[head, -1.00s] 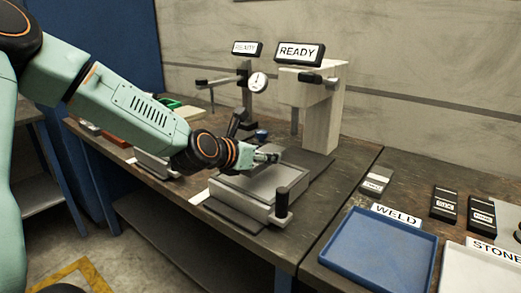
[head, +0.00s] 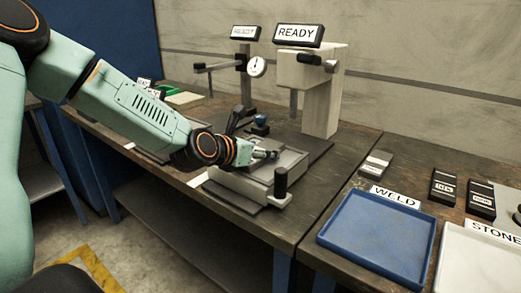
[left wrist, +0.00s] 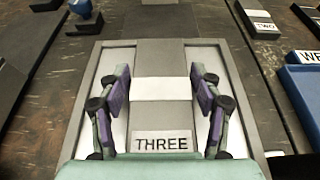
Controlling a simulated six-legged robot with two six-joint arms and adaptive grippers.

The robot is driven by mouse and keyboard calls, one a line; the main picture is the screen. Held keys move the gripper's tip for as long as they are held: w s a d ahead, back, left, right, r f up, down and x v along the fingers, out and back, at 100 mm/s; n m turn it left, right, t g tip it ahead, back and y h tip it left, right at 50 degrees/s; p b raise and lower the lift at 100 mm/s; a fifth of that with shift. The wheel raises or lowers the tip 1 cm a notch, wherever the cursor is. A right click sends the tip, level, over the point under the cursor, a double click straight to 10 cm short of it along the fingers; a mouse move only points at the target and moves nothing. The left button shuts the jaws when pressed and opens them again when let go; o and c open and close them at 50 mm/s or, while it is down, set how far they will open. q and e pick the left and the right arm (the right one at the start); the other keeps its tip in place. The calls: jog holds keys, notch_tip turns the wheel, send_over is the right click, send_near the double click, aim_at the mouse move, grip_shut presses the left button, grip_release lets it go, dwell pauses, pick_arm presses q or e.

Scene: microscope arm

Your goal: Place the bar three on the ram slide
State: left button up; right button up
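Bar three, grey with a white band (left wrist: 162,89) and a "THREE" label (left wrist: 162,143), lies along the middle of the ram slide, between my left gripper's fingers. The slide is a light grey, rimmed tray (head: 240,184) with a black upright handle (head: 280,184) at its front right corner. My left gripper (left wrist: 161,85) is low over the slide; its two fingers stand apart, one on each side of the bar, with narrow gaps showing. In the head view the gripper (head: 272,154) mostly hides the bar. My right gripper is not in view.
A press column (head: 320,100) with a "READY" sign (head: 298,35) stands behind the slide. A dial gauge stand (head: 256,67) is to its left. On the right are a blue WELD tray (head: 380,240), a white STONE tray (head: 482,262) and several other bars (head: 443,187).

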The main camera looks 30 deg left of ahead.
pick_arm(q)
jog(key=shift+o, duration=1)
jog(key=shift+s+r, duration=0.1)
jog(key=shift+r, duration=0.05)
